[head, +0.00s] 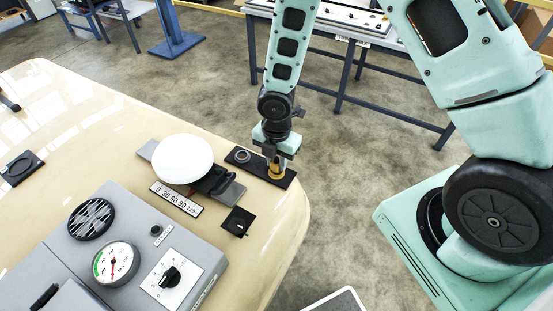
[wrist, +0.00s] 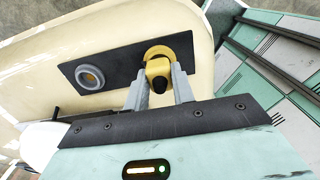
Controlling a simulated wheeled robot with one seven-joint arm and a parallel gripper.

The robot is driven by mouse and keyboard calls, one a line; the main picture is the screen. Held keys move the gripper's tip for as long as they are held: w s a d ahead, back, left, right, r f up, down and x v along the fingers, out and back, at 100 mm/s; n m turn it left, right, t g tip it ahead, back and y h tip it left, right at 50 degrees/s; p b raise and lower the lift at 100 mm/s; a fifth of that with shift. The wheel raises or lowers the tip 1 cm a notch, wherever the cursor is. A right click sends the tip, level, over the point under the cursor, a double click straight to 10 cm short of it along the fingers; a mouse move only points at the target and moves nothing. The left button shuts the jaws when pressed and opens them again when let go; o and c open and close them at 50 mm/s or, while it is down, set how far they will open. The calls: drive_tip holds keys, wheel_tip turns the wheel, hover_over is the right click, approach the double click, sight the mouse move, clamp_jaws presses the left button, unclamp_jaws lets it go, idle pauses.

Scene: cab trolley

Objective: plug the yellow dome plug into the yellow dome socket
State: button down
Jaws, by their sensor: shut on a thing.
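The yellow dome plug (wrist: 157,68) is held between the two grey fingers of my gripper (wrist: 158,84). My gripper is shut on it, above the right end of a black plate (wrist: 118,66). The yellow dome socket (wrist: 182,43) shows as a yellow ring just beyond the plug, partly hidden by it. The plug overlaps the ring in the wrist view; I cannot tell how far it is inside. In the head view my gripper (head: 277,160) points down at the right end of the plate, with yellow (head: 275,172) showing between the fingers.
A grey round socket (wrist: 90,77) sits at the plate's other end. The cream tabletop (head: 270,225) carries a white dome (head: 182,158), a scale plate (head: 177,198), a small black square (head: 238,221) and a grey control panel (head: 140,255). The table's rounded edge is close to the plate.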

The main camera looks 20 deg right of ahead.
drive_tip(key=shift+f+b, duration=0.5)
drive_tip(key=shift+f, duration=0.1)
drive_tip(key=c, duration=1.1)
unclamp_jaws()
drive_tip(key=shift+r, duration=0.1)
wheel_tip(320, 180, up, 17)
drive_tip(key=shift+r, duration=0.15)
drive_tip(key=o, duration=1.1)
wheel_tip(320, 180, up, 9)
drive_tip(key=p, duration=1)
hover_over(277, 161)
